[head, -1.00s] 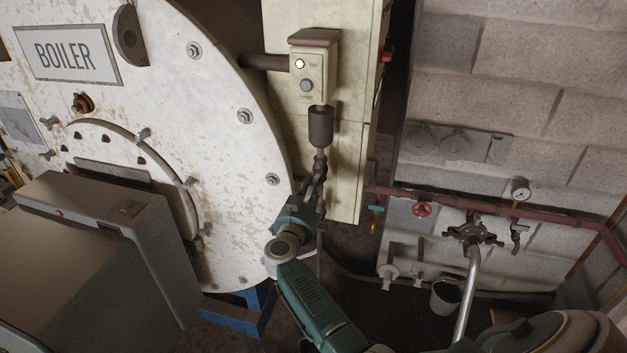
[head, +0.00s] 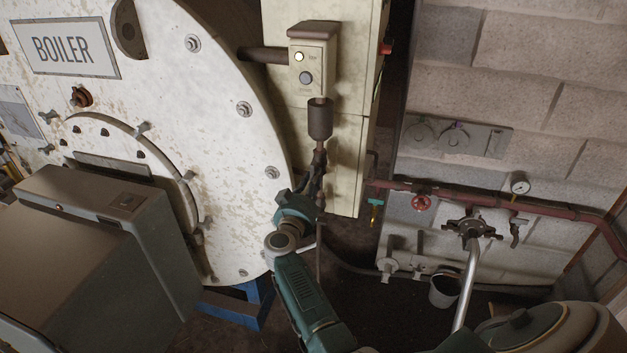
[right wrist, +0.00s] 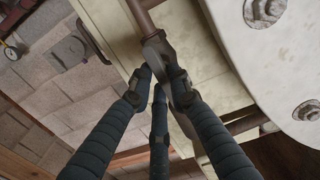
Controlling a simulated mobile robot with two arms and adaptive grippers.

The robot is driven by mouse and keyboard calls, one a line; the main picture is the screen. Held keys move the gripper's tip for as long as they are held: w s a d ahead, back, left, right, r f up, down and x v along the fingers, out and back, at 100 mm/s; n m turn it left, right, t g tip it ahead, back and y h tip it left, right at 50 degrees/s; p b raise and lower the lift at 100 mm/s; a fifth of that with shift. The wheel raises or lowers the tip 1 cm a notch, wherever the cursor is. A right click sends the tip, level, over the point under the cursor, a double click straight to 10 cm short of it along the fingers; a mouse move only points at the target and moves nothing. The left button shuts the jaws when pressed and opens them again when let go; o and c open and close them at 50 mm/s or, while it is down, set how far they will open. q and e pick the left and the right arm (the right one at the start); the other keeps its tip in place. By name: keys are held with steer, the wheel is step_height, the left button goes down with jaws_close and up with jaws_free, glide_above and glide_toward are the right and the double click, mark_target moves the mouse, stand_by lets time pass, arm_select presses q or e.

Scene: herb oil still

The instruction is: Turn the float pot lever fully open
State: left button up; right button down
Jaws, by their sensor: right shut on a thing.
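The float pot (head: 320,118) is a dark brown upright cylinder under the small switch box, on a thin vertical pipe. My right gripper (head: 318,170) is at the valve just below the pot, shut on the lever. In the right wrist view, the blue ribbed fingers of my right gripper (right wrist: 160,88) close around the dark lever (right wrist: 158,58) beside the pipe. The fingers hide much of the lever, so its exact angle is hard to tell.
The white boiler (head: 235,190) stands close on the left of my right arm. A cream cabinet (head: 345,160) is right behind the pot. A red pipe (head: 480,202) with valves and a gauge (head: 520,186) runs along the block wall. A bucket (head: 444,292) stands below.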

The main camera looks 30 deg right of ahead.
steer(key=shift+f, duration=0.15)
steer(key=c, duration=1.6)
jaws_free()
